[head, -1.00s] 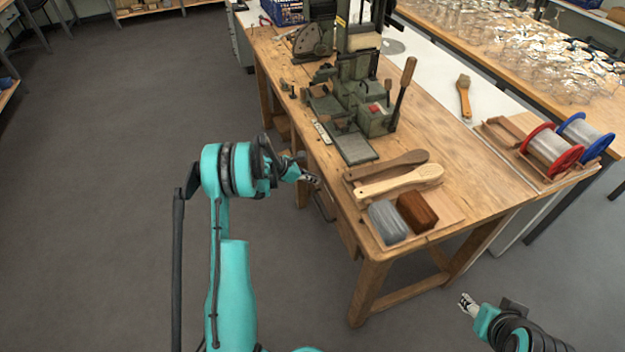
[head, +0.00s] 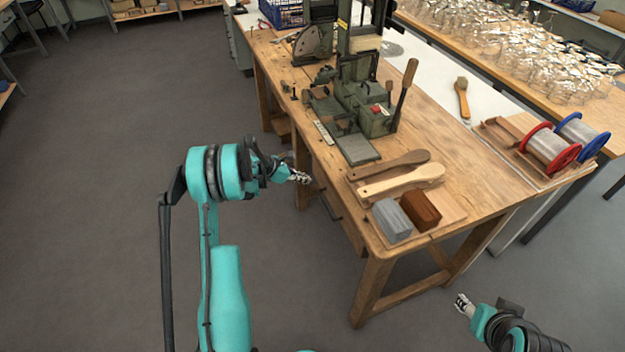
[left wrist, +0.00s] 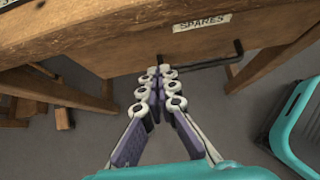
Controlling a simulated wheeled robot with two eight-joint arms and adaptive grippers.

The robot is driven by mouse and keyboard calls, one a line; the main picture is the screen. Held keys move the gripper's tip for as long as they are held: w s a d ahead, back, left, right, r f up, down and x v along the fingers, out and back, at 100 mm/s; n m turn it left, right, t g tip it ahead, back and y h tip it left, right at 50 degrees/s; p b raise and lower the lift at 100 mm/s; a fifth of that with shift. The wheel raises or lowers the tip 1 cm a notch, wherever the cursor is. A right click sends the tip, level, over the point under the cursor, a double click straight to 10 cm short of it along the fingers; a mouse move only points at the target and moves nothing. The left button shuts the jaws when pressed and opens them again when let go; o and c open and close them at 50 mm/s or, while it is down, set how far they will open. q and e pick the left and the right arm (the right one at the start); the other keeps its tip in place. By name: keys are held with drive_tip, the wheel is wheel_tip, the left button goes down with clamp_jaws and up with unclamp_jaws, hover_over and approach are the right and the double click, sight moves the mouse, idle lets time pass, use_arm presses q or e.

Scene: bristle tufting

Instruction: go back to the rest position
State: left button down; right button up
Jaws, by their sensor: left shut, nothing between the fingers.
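My left gripper (head: 300,177) is shut and empty. It hangs in the air just left of the wooden workbench's front edge. In the left wrist view its fingers (left wrist: 160,80) meet at the tips, below the bench's drawer front (left wrist: 150,40) with a SPARES label. My right gripper (head: 463,304) shows at the lower right, past the near end of the bench and clear of it. It is too small to tell whether its fingers are open or shut.
The workbench (head: 455,190) bears a green tufting machine (head: 365,105), two brush bodies (head: 400,181), a grey block (head: 391,220) and a brown block (head: 421,209). Wire spools (head: 552,148) stand at the right. Open floor (head: 110,150) lies left of the bench.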

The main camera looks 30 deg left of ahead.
use_arm(q)
drive_tip(key=p+v, duration=0.2)
drive_tip(key=v, duration=0.5)
drive_tip(key=s+d+r+m+g+y, duration=0.1)
drive_tip(key=s+d+r+m+y, duration=0.1)
drive_tip(key=s+d+r+m, duration=0.35)
drive_tip(key=s+d+r+m+g+y, duration=0.1)
drive_tip(key=s+d+r+m, duration=0.2)
drive_tip(key=d+r+m, duration=0.6)
drive_tip(key=s+d+r+m+y, duration=0.1)
drive_tip(key=s+d+m, duration=0.2)
drive_tip(key=s, duration=0.3)
drive_tip(key=s+d+r+m+t+y, duration=0.1)
drive_tip(key=s+d+r+m, duration=0.1)
drive_tip(key=s+m, duration=0.4)
drive_tip(key=s+d+r+m+t+y, duration=0.1)
drive_tip(key=s+d+m, duration=0.3)
drive_tip(key=s, duration=0.3)
drive_tip(key=shift+d+r, duration=0.25)
drive_tip(key=shift+d, duration=0.4)
